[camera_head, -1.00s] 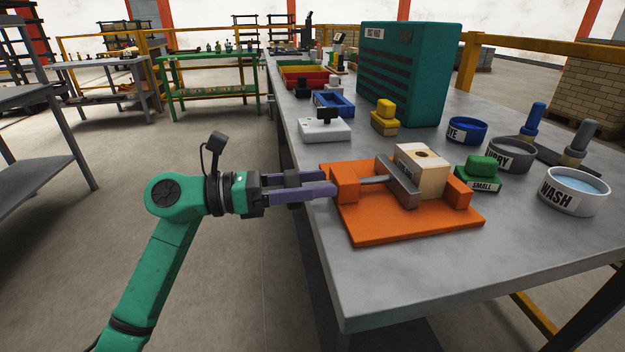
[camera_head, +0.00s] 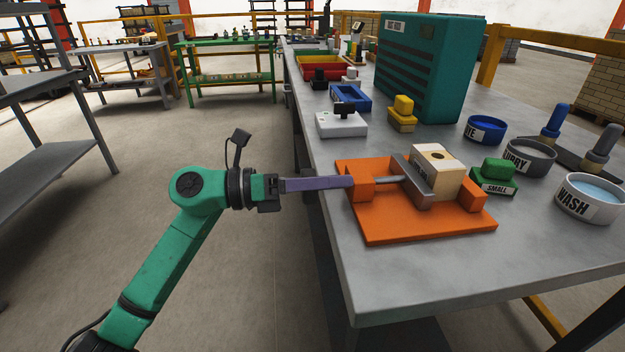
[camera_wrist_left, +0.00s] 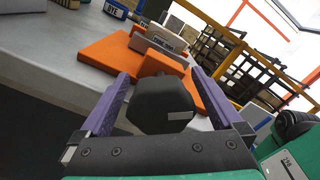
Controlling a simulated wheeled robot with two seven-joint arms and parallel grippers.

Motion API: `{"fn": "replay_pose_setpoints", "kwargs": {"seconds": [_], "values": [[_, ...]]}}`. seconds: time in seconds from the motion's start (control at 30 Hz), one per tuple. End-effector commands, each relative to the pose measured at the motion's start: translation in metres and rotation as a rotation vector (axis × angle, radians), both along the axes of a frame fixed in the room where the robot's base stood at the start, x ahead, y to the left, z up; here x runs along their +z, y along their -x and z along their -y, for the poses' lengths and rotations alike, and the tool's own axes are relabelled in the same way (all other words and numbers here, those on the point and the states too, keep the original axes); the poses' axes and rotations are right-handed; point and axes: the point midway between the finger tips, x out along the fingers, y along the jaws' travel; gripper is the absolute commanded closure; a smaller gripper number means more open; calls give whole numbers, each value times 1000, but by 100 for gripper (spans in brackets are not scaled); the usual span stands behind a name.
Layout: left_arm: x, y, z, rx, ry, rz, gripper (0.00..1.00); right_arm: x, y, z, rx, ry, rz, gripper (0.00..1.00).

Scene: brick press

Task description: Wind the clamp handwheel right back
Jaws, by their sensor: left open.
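The orange clamp (camera_head: 385,228) lies on the bench near its left edge. Its grey screw (camera_head: 388,180) runs from an orange end block to a grey jaw plate (camera_head: 412,183). The plate stands against or very close to a pale block (camera_head: 438,172). My left gripper (camera_head: 345,183) is level at the clamp's left end, its purple fingers pointing at the end block. In the left wrist view the dark, many-sided handwheel (camera_wrist_left: 162,104) sits between the open fingers (camera_wrist_left: 159,72). In the head view the fingers hide the handwheel. My right gripper is out of view.
A green block marked SMALL (camera_head: 494,178) and a WASH bowl (camera_head: 590,199) stand right of the clamp. A white box (camera_head: 341,124) and a yellow block (camera_head: 402,115) are behind it. The bench's front right is bare.

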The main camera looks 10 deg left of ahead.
Motion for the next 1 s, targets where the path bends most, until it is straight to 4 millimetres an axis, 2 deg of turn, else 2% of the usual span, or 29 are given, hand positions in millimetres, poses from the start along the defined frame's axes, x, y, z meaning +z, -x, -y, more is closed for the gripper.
{"fn": "replay_pose_setpoints", "kwargs": {"seconds": [0.13,0.27,0.73,0.87,1.0], "values": [[0,1,-3,1,-1,0,0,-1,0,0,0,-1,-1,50],[-2,4,-16,2,-2,-2,0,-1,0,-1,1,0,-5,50],[-3,38,-118,3,-3,-2,0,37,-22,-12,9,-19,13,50],[-2,43,-135,2,0,-2,0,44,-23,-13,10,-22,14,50],[0,45,-139,-1,1,-1,0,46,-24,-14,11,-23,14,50]]}}
